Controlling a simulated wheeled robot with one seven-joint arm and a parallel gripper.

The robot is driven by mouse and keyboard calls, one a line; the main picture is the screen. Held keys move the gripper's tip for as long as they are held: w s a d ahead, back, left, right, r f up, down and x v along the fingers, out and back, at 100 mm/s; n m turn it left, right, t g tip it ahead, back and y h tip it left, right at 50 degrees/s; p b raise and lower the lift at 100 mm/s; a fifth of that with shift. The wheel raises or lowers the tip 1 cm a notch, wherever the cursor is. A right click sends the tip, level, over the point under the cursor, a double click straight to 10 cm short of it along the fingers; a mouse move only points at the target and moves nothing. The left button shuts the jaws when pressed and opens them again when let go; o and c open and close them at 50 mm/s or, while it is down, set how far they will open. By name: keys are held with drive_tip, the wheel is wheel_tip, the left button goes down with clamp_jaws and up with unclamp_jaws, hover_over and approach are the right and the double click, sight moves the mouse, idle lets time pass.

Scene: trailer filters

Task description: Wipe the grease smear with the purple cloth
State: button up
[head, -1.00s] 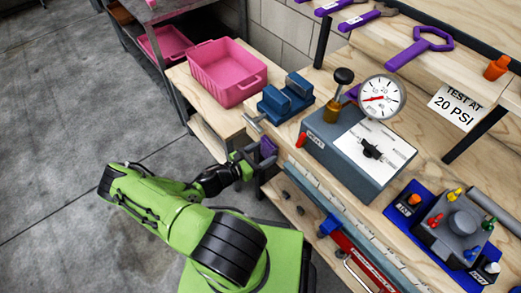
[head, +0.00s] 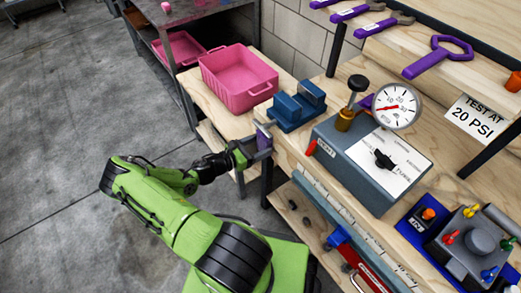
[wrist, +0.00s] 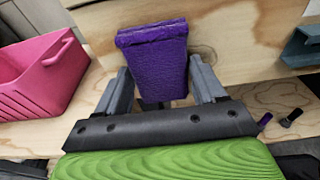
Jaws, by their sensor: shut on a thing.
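My gripper (head: 259,144) is shut on the purple cloth (head: 263,135) beside the near left corner of the workbench (head: 284,150). In the wrist view the cloth (wrist: 154,62) is a folded, upright purple pad between the two grey fingers of my gripper (wrist: 158,78). Wood lies behind and beyond the cloth; I cannot tell whether the cloth touches it. I cannot pick out the grease smear for certain in either view; the wood behind the cloth has darker brown patches.
Open concrete floor (head: 70,130) lies at left.

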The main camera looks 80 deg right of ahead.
drive_tip(key=shift+f+v, duration=0.25)
drive_tip(key=shift+v, duration=1.2)
drive_tip(key=shift+f+v, duration=0.2)
drive_tip(key=shift+v, duration=1.3)
drive_tip(key=shift+w, duration=0.1)
drive_tip(key=shift+f+v, duration=0.1)
drive_tip(key=shift+v, duration=0.65)
drive_tip(key=shift+f+v, duration=0.15)
drive_tip(key=shift+v, duration=0.6)
drive_tip(key=shift+a, duration=0.1)
